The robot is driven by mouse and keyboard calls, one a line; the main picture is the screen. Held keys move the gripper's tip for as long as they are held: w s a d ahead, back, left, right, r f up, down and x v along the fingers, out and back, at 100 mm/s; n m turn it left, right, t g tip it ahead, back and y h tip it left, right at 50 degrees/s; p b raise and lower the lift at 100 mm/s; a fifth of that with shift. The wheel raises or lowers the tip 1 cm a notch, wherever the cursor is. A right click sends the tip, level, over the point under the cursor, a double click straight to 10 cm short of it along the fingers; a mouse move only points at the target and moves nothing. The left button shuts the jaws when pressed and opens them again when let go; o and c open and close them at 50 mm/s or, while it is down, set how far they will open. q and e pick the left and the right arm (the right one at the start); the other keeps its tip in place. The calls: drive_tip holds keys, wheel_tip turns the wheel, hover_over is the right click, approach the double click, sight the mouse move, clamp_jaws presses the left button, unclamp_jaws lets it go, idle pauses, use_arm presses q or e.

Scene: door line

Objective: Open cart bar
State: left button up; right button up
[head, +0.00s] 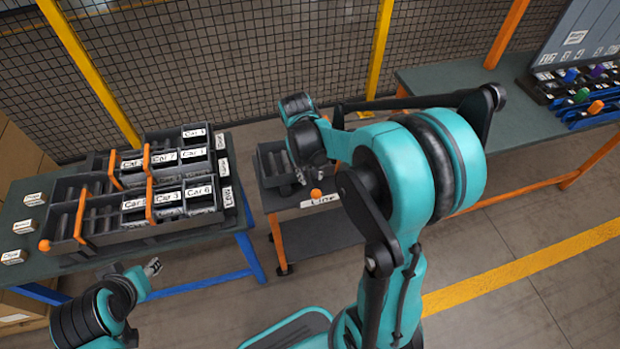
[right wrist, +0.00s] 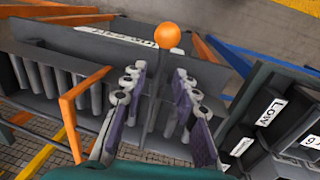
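The cart (head: 315,230) stands between the two benches, with a dark tray and a white label (head: 320,200) on its edge. An orange ball (head: 316,193) shows at that edge; in the right wrist view the ball (right wrist: 167,36) tops a thin upright rod. An orange bar (right wrist: 70,125) angles over the cylinders at the left there; whether it is the cart bar I cannot tell. My right gripper (head: 315,172) is over the cart; in its wrist view the fingers (right wrist: 158,105) are apart, with the rod between them. My left gripper (head: 153,267) is low at left, too small to judge.
A bench (head: 25,195) at left carries dark bins with orange bars (head: 148,160) and white labels. A bench (head: 430,85) at right holds racks with coloured parts (head: 580,95). A mesh fence (head: 235,60) runs behind. My right arm hides part of the cart.

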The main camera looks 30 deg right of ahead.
drive_tip(key=shift+d+f, duration=0.15)
drive_tip(key=shift+f, duration=0.8)
clamp_jaws()
drive_tip(key=shift+w+a+r+m+g+y+p, duration=0.2)
drive_tip(key=shift+w+a+m+y, duration=0.65)
drive_tip(key=shift+m, duration=2.1)
drive_tip(key=shift+w+a+f+m+g+y+p, duration=0.1)
drive_tip(key=shift+w+a+m+g+p, duration=0.25)
drive_tip(key=shift+w+m, duration=1.9)
drive_tip(key=shift+w+a+r+m+g+y+p, duration=0.1)
drive_tip(key=shift+w+a+m+g+y+p, duration=0.3)
drive_tip(key=shift+m, duration=3.3)
drive_tip(key=shift+a, duration=0.15)
